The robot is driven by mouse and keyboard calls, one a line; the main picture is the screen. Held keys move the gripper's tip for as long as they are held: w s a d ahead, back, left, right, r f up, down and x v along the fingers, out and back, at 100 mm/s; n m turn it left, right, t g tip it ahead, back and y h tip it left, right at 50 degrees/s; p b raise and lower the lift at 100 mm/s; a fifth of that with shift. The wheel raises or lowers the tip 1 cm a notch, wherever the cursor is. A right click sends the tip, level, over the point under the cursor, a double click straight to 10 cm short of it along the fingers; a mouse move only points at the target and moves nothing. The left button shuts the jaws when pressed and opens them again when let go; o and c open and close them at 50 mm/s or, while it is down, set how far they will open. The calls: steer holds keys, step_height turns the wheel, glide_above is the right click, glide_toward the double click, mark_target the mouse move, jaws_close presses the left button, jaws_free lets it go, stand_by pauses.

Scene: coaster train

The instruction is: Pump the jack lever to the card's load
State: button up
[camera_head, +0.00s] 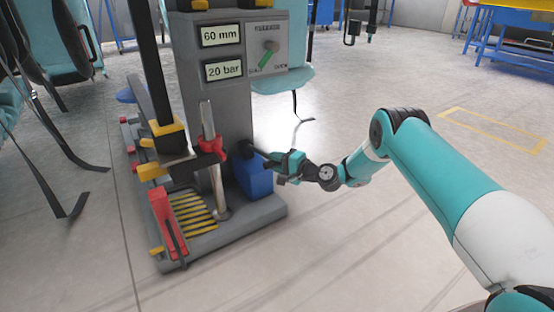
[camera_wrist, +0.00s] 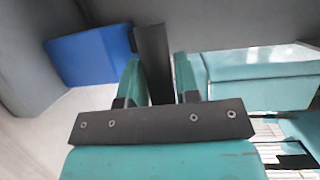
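The jack is a grey machine (camera_head: 218,100) with a blue box (camera_head: 253,178) low on its right side. A short dark bar, which looks like the jack lever (camera_head: 268,160), sticks out above the box toward my gripper (camera_head: 277,163). In the wrist view the dark lever (camera_wrist: 153,55) stands between the two teal fingers of my gripper (camera_wrist: 158,80) and fills the gap, so the gripper looks shut on it. The upper display (camera_head: 221,35) reads 60 mm and the lower display (camera_head: 223,71) reads 20 bar. No load card is readable.
A panel with a green-handled selector (camera_head: 268,56) is beside the displays. A red-collared post (camera_head: 210,150), red block (camera_head: 166,220) and yellow-slatted base (camera_head: 195,212) stand at the front. Teal seats (camera_head: 62,38) are at left.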

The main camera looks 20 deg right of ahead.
steer(key=o, duration=0.4)
steer(key=shift+c, duration=0.2)
steer(key=shift+s+d, duration=0.1)
steer(key=p+v, duration=1.7)
steer(key=p, duration=0.1)
steer(key=shift+p, duration=0.3)
steer(key=shift+d, duration=0.1)
steer(key=shift+r, duration=0.1)
stand_by(0.8)
